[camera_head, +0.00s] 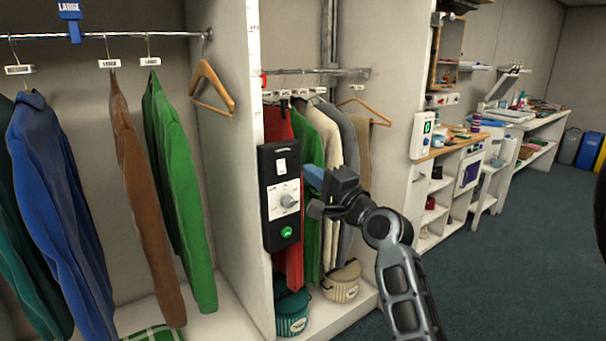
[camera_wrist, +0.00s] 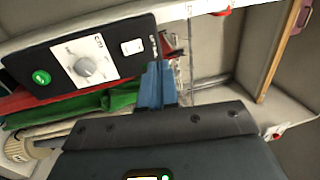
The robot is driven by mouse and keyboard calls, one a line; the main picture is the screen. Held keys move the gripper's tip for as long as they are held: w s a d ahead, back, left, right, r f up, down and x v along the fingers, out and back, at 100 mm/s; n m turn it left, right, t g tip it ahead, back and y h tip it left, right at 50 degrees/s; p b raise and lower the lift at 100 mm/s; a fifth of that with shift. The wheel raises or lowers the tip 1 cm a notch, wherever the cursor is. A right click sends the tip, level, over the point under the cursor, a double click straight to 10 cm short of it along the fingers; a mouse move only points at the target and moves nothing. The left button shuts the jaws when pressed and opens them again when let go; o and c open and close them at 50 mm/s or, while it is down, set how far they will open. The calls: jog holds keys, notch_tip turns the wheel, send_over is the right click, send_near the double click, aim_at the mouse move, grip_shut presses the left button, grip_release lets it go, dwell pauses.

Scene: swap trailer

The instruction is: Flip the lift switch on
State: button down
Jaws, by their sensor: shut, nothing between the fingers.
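A black control panel (camera_head: 268,232) is mounted on the end of the white closet divider. It carries a small white rocker switch (camera_head: 281,165) at the top, a grey dial (camera_head: 289,201) on a white plate and a lit green button (camera_head: 286,232). I cannot read the switch's label or tell its position. In the wrist view the panel (camera_wrist: 40,62) lies turned, with the switch (camera_wrist: 132,47) nearest my fingers. My gripper (camera_head: 312,174) is shut and empty, its blue fingers just right of the panel's upper part. The fingertips (camera_wrist: 157,70) appear apart from the switch.
Clothes hang on rails left and right of the divider (camera_head: 240,110). Two striped baskets (camera_head: 292,315) stand on the closet floor below my gripper. A second white box with a green display (camera_head: 423,133) is on the shelving further right. The carpet (camera_head: 530,250) at right is clear.

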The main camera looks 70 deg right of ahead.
jog(key=shift+s+a+r, duration=0.15)
jog(key=shift+s+a, duration=0.3)
jog(key=shift+s, duration=0.35)
jog(key=s+a+f+n+g+y, duration=0.15)
jog(key=a+f+n, duration=0.25)
jog(key=a+f, duration=0.45)
jog(key=s+a+f+n+y, duration=0.2)
jog(key=a+f+n, duration=0.35)
jog(key=a, duration=0.65)
jog(key=s+a+f+n+y, duration=0.1)
jog(key=s+a+n+y, duration=0.6)
jog(key=s+a+n, duration=0.7)
jog(key=s+a, duration=0.2)
jog(key=s, duration=0.2)
jog(key=shift+a+f+n, duration=0.3)
jog(key=shift+a+n, duration=0.05)
jog(key=shift+a, duration=0.05)
jog(key=shift+w+g, duration=0.1)
jog(key=shift+g, duration=0.15)
